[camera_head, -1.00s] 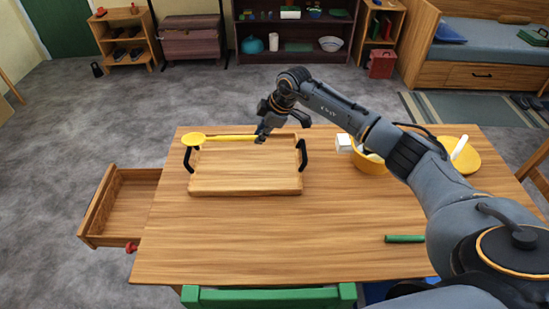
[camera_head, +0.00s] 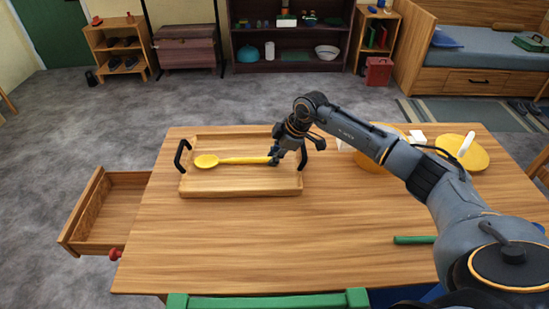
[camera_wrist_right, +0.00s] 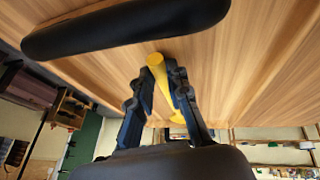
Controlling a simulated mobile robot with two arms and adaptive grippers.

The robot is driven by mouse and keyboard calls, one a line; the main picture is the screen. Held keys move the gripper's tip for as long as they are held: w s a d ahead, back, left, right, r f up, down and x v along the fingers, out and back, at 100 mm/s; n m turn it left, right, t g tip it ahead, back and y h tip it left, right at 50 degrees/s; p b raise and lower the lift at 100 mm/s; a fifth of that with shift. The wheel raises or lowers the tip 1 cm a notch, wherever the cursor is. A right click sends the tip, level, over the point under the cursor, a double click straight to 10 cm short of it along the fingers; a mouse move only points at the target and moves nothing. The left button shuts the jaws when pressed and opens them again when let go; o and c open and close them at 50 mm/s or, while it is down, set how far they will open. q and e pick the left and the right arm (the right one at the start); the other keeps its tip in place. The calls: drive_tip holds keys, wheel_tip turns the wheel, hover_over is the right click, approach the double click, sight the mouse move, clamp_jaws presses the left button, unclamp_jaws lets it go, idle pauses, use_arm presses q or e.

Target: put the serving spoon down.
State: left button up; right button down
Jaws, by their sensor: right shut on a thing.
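The yellow serving spoon (camera_head: 232,160) lies level over the wooden tray (camera_head: 240,188), its bowl pointing left. In the head view I cannot tell whether it touches the tray floor. My right gripper (camera_head: 275,158) is shut on the end of the spoon's handle, near the tray's right black handle. The right wrist view shows the yellow spoon (camera_wrist_right: 158,66) between the two dark fingers (camera_wrist_right: 165,85), with wood grain close beyond. A black bar, probably a tray handle (camera_wrist_right: 125,28), crosses the top of that view. My left gripper is not in view.
The tray stands on a wooden table (camera_head: 220,240). A yellow bowl (camera_head: 370,160) is partly behind my right arm, with a yellow plate (camera_head: 474,157) further right. A green object (camera_head: 412,240) lies front right. An open drawer (camera_head: 108,215) juts out left. The table's front left is clear.

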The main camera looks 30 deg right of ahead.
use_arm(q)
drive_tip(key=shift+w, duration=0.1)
use_arm(e)
drive_tip(key=shift+f, duration=0.1)
drive_tip(key=c, duration=1.4)
unclamp_jaws()
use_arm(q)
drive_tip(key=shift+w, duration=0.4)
use_arm(e)
drive_tip(key=shift+o, duration=0.6)
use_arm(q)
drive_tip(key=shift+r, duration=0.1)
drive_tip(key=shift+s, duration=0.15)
use_arm(e)
drive_tip(key=v, duration=1.2)
